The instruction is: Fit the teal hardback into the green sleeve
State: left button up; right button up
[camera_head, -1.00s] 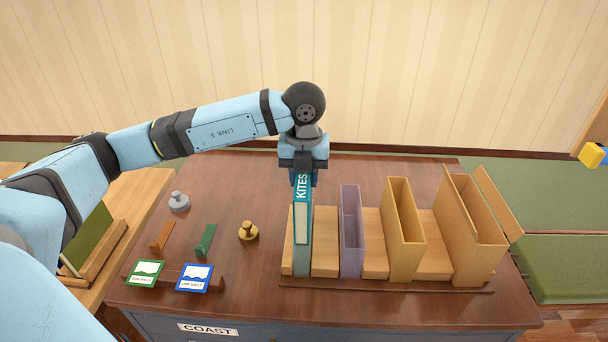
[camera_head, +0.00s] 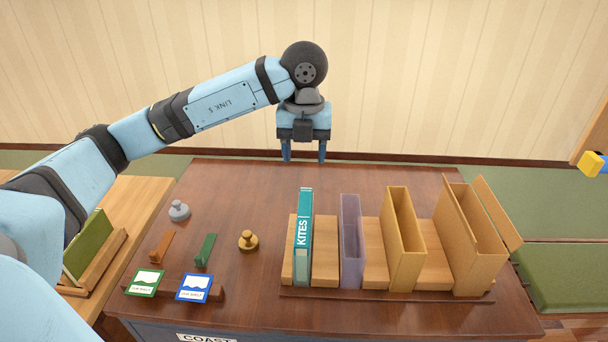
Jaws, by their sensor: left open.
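The teal hardback (camera_head: 303,236), lettered KITES, stands upright at the left end of the rack of sleeves. Its spine faces me. The book's top sits about level with the neighbouring lavender sleeve's top. My left gripper (camera_head: 304,154) is open and empty, above and behind the book, with its two fingers pointing down and apart from it.
Right of the book stand a lavender sleeve (camera_head: 351,248), a yellow sleeve (camera_head: 404,248) and a wider tan sleeve (camera_head: 467,250). Two knobbed weights, small wedges and two picture cards (camera_head: 194,287) lie on the left. An olive book (camera_head: 88,245) leans on the side table. The desk's back is clear.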

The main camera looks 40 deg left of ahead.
pick_arm(q)
notch_tip(320, 180, up, 5)
jog(key=shift+f, duration=0.2)
dwell(0.5)
jog(key=shift+f, duration=0.1)
